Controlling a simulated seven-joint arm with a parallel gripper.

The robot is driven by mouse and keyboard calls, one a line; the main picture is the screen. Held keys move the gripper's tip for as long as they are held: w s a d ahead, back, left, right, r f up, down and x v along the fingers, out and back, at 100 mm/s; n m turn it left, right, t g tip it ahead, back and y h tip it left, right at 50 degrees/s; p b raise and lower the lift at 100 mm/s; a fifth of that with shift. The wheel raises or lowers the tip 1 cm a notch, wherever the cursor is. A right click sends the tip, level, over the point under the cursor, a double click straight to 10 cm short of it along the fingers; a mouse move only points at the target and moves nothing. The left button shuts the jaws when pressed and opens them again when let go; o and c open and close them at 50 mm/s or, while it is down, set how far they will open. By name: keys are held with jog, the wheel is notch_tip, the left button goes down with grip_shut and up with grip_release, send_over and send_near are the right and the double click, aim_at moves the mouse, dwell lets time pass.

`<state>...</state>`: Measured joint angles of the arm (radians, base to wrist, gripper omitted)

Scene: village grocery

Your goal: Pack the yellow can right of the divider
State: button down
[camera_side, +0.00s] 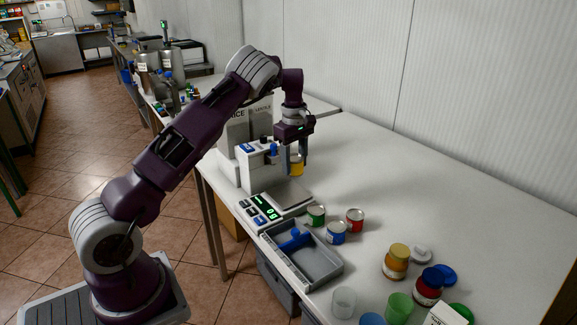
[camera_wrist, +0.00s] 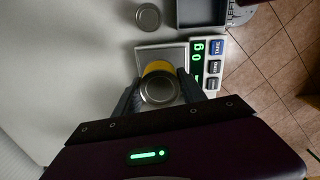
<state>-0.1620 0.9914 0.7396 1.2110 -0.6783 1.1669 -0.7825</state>
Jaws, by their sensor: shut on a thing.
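The yellow can (camera_side: 297,169) is held upright between the fingers of my gripper (camera_side: 297,160), above the scale's plate. In the wrist view the can's metal lid and yellow side (camera_wrist: 158,67) show between both fingertips (camera_wrist: 158,92). A grey tray (camera_side: 328,277) with a raised divider sits at the table's front edge, in front of the scale and apart from the can. A blue object (camera_side: 295,240) lies in its left part; the right part looks empty. Only a corner of the tray (camera_wrist: 179,14) shows in the wrist view.
The scale (camera_side: 293,194) with its lit display stands under my gripper. Green (camera_side: 316,215), blue (camera_side: 337,233) and red (camera_side: 355,220) cans stand close behind the tray. Jars (camera_side: 397,261) and cups (camera_side: 398,307) crowd the right front. The table's back is clear.

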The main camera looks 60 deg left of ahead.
jog(key=s+d+f+m, duration=0.1)
jog(key=s+d+f, duration=0.15)
jog(key=d, duration=0.45)
jog(key=s+d+f, duration=0.1)
jog(key=s+d, duration=0.3)
jog(key=d, duration=0.3)
jog(key=s+d+f+m, duration=0.1)
jog(key=s+d+f, duration=0.15)
jog(key=d, duration=0.45)
jog(key=shift+s+a+f, duration=0.1)
jog(key=shift+f, duration=1.5)
jog(key=shift+s+f, duration=0.1)
jog(key=shift+f, duration=1.45)
jog(key=shift+f, duration=0.4)
jog(key=shift+c, duration=1.9)
grip_release()
notch_tip(320, 180, up, 8)
